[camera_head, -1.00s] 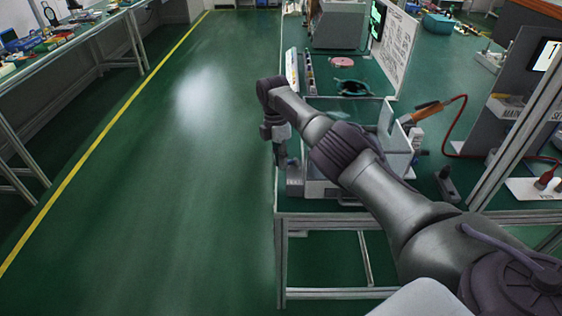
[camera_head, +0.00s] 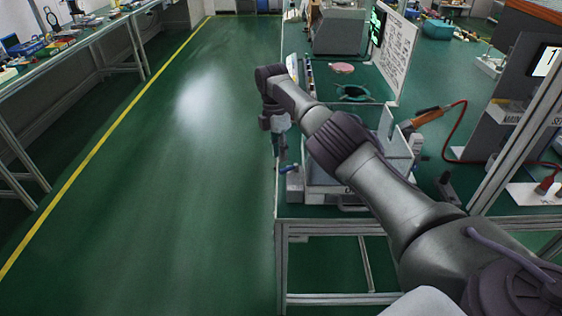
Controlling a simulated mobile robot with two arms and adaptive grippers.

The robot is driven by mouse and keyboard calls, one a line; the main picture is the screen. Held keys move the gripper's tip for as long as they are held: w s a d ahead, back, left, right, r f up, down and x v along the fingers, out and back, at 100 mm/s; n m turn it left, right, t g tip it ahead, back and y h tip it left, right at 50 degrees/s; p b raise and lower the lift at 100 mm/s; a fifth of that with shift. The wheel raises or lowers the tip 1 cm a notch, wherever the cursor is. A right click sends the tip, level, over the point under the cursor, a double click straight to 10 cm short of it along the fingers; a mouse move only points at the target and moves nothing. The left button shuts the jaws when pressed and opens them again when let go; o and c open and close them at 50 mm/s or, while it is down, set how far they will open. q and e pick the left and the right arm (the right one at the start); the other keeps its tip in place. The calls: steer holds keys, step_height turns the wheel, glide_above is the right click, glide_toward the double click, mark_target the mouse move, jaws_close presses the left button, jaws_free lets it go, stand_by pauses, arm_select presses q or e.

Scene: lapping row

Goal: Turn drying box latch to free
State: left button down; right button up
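The drying box appears to be the clear-walled box with a pale front (camera_head: 328,196) at the near left of the green bench, partly hidden behind my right arm. A small blue lever-like piece (camera_head: 289,168) shows on a grey block at the box's left side. It may be the latch, but it is too small to be sure. My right gripper (camera_head: 283,160) points down just above the blue piece. I cannot tell whether it touches it, or whether its fingers are open or shut. My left gripper is not in view.
An orange-handled tool (camera_head: 428,116) with a red cable lies to the right of the box. The green floor left of the bench is clear.

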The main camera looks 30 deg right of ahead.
steer(key=shift+w+r, duration=0.15)
steer(key=shift+r, duration=0.65)
steer(key=shift+w+r, duration=0.15)
steer(key=shift+r, duration=0.65)
